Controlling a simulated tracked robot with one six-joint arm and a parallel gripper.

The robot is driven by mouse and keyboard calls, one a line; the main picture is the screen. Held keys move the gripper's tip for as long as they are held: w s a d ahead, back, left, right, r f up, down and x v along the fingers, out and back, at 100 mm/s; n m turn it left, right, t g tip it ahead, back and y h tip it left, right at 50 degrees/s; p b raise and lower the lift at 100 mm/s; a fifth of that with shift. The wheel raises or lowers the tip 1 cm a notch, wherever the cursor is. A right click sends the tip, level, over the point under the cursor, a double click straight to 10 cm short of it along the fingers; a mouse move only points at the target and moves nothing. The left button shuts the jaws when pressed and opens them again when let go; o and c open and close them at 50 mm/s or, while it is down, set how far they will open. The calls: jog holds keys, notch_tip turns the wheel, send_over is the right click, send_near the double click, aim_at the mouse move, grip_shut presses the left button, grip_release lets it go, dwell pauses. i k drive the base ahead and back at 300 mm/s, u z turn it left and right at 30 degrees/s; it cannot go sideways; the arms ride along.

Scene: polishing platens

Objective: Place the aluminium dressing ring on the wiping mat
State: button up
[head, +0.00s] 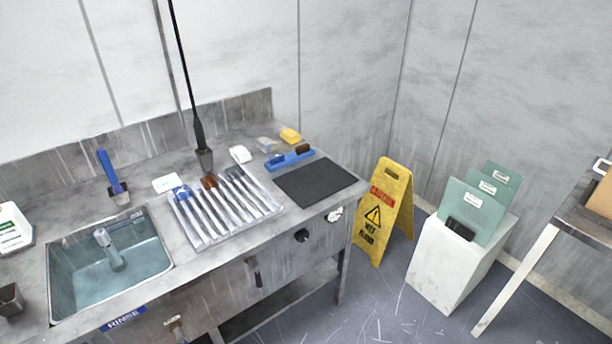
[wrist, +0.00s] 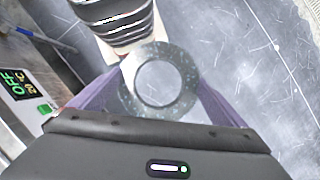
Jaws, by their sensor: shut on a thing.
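The aluminium dressing ring (wrist: 188,85), a flat grey speckled ring with a round hole, is in the wrist view. My gripper (wrist: 160,84) is shut on it, with a purple finger on either side. The grey floor shows beyond the ring and through its hole. A dark flat rectangular mat (head: 315,183), which looks like the wiping mat, lies at the right end of the steel bench in the head view. Its top is bare. Neither my gripper nor the ring shows in the head view, and the mat is not in the wrist view.
Left of the mat on the bench (head: 143,203) are a ribbed rack (head: 215,238) and a water-filled sink (head: 85,283). A blue brush (head: 289,158) and yellow sponge (head: 290,135) lie behind it. A yellow sign (head: 383,210) stands right. A display panel (wrist: 18,85) is left in the wrist view.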

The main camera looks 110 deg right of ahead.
aim_at(316, 178)
jog(key=z, duration=0.05)
jog(key=k, duration=2.95)
jog(key=z, duration=0.7)
